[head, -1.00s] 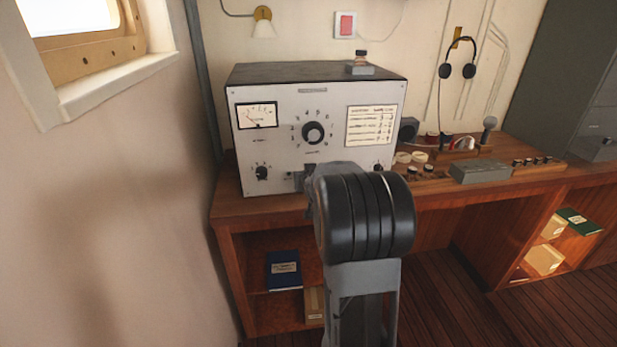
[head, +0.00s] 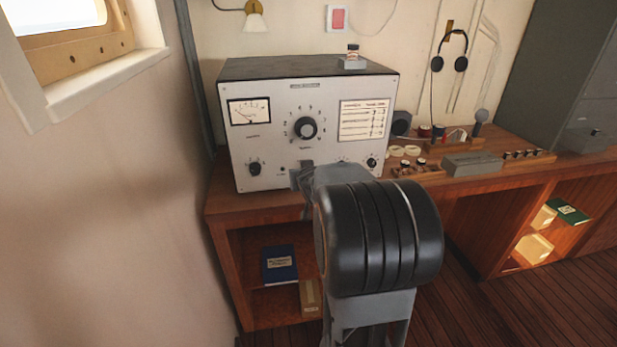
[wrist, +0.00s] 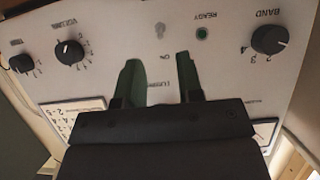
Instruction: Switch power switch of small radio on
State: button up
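The radio (head: 272,150) is a pale-fronted box with a dark top, standing on the wooden desk. In the wrist view its front panel (wrist: 105,28) appears upside down. A small light-coloured toggle switch (wrist: 160,31) sits near the panel's edge, with an "ON" label close by. Beside it is a green "READY" lamp (wrist: 202,34). Its lever position is too blurred to tell. My gripper (wrist: 157,62) is open and empty, its two fingers apart and pointing toward the switch. In the head view my gripper (head: 303,178) is in front of the lower panel and hides the switch.
The band knob (wrist: 271,40) and volume knob (wrist: 69,51) flank the switch on the panel. The wooden desk (head: 224,205) extends right with a grey box (head: 472,164). A wall is close on the left.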

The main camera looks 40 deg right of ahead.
jog(key=p+v, duration=0.2)
jog(key=v, duration=0.6)
jog(key=shift+p, duration=0.3)
jog(key=s+f+g, duration=0.4)
jog(key=s+f, duration=0.1)
jog(key=s+a+n+g+y, duration=0.2)
jog(key=s+a, duration=0.2)
jog(key=a, duration=0.6)
jog(key=s+a+r+n+g+y, duration=0.1)
jog(key=s+a+n+y, duration=0.2)
jog(key=a, duration=0.8)
jog(key=shift+s+g+y, duration=0.3)
jog(key=shift+s+g, duration=0.1)
jog(key=shift+s, duration=0.5)
